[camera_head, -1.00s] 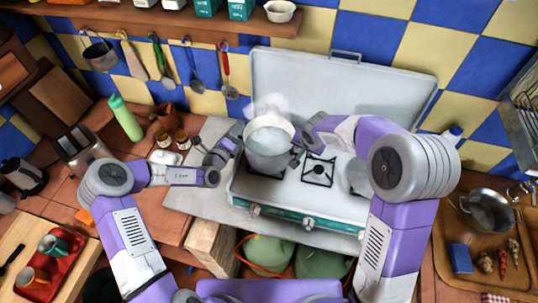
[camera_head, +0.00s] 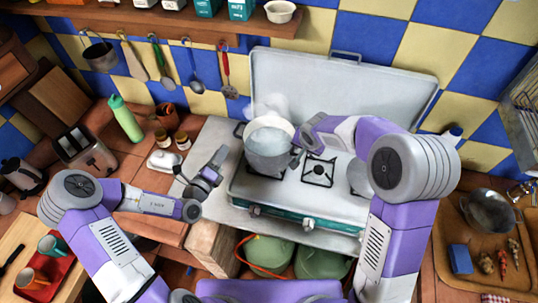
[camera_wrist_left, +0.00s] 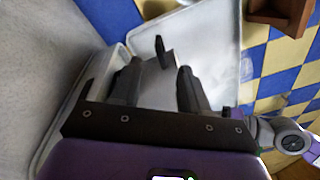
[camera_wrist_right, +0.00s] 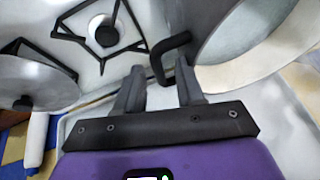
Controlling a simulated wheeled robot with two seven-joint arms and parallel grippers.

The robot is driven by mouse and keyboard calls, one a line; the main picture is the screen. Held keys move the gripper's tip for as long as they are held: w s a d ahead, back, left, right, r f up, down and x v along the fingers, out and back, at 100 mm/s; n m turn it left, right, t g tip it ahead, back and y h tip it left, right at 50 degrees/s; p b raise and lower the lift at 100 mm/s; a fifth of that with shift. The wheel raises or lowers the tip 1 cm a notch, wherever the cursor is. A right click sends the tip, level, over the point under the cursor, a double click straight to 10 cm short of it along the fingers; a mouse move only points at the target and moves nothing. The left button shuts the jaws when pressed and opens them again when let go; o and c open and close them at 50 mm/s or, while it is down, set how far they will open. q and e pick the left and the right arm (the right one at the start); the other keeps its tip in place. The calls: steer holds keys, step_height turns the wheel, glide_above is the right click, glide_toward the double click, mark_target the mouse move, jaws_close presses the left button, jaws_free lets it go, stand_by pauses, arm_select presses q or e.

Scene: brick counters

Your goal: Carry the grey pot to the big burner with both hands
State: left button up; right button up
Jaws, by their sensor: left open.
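The grey pot (camera_head: 268,150) stands upright and steaming at the left end of the camp stove (camera_head: 290,198). Its black left handle (camera_head: 240,130) is free. My left gripper (camera_head: 209,172) is open and empty, left of the pot and apart from it; in the left wrist view its fingers (camera_wrist_left: 158,75) are spread. My right gripper is at the pot's right side; in the right wrist view its fingers (camera_wrist_right: 158,75) are apart, with the black right handle (camera_wrist_right: 172,50) at their tips. An empty burner (camera_head: 318,172) with a black grate lies right of the pot.
A lidded pan (camera_wrist_right: 35,82) sits beyond the empty burner, partly behind my right arm. The raised stove lid (camera_head: 340,85) stands behind. A white butter dish (camera_head: 164,161), jars and a green bottle (camera_head: 125,118) are at the left. A colander (camera_head: 488,210) is at the right.

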steer(key=v, duration=1.2)
